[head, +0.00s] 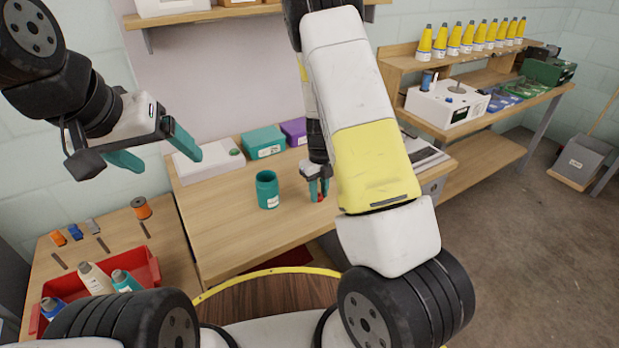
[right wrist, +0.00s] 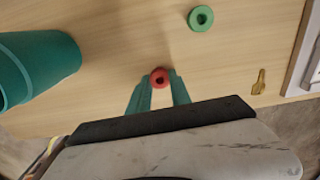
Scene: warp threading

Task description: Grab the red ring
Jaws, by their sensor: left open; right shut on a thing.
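The red ring (right wrist: 160,78) is between the teal fingertips of my right gripper (right wrist: 159,88), close above or at the wooden table top (right wrist: 110,45); I cannot tell if it touches the wood. In the head view the ring shows as a small red spot (head: 320,197) at the right gripper (head: 318,190), partly hidden by the fingers. The right gripper is shut on the ring.
A teal cup (head: 267,190) stands left of the right gripper. A green ring (right wrist: 201,18) and a brass-coloured piece (right wrist: 259,82) lie on the table. Teal (head: 263,142) and purple (head: 294,131) boxes stand behind. A red bin (head: 150,268) of bottles is at the lower left.

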